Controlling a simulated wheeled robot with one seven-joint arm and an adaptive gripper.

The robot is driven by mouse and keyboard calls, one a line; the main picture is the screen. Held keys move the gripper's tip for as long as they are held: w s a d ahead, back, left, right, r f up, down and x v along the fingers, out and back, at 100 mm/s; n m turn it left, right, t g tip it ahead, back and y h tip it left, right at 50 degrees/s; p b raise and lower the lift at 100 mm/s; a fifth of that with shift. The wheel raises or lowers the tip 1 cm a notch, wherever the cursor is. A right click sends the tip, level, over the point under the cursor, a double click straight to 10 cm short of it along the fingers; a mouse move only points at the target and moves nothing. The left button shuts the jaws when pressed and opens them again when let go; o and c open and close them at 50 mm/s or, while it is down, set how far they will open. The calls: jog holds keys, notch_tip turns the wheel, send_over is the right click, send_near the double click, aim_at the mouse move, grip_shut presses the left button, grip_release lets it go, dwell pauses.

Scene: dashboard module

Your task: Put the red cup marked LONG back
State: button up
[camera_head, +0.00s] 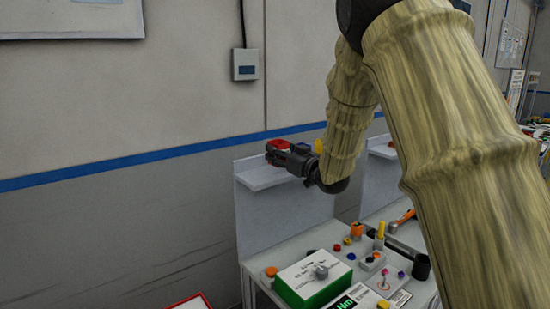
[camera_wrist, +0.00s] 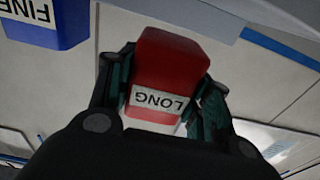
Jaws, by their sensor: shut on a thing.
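The red cup (camera_wrist: 170,59) with a white LONG label is between the fingers of my gripper (camera_wrist: 162,90) in the wrist view. The fingers touch it on both sides, so my gripper is shut on it. In the head view the red cup (camera_head: 279,145) shows small at the shelf (camera_head: 262,177), with my gripper (camera_head: 284,153) reaching it from the right. I cannot tell from these views whether the cup rests on the shelf or hangs just above it.
A blue cup marked FINE (camera_wrist: 45,22) is at the upper left of the wrist view, apart from the red cup. Below the shelf, a table holds a green and white box (camera_head: 310,278) and several small coloured parts. A grey wall with a blue stripe stands behind.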

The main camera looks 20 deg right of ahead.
jog(key=shift+f+p+x, duration=0.2)
jog(key=shift+p+x, duration=0.25)
jog(key=shift+x, duration=0.85)
notch_tip(320, 180, down, 3)
jog(key=shift+f+p, duration=0.2)
jog(key=shift+p, duration=0.5)
jog(key=shift+a+f, duration=0.1)
jog(key=o, duration=1.4)
jog(key=shift+o, duration=0.2)
jog(key=b+v, duration=0.4)
jog(key=v, duration=0.8)
jog(key=shift+b, duration=0.3)
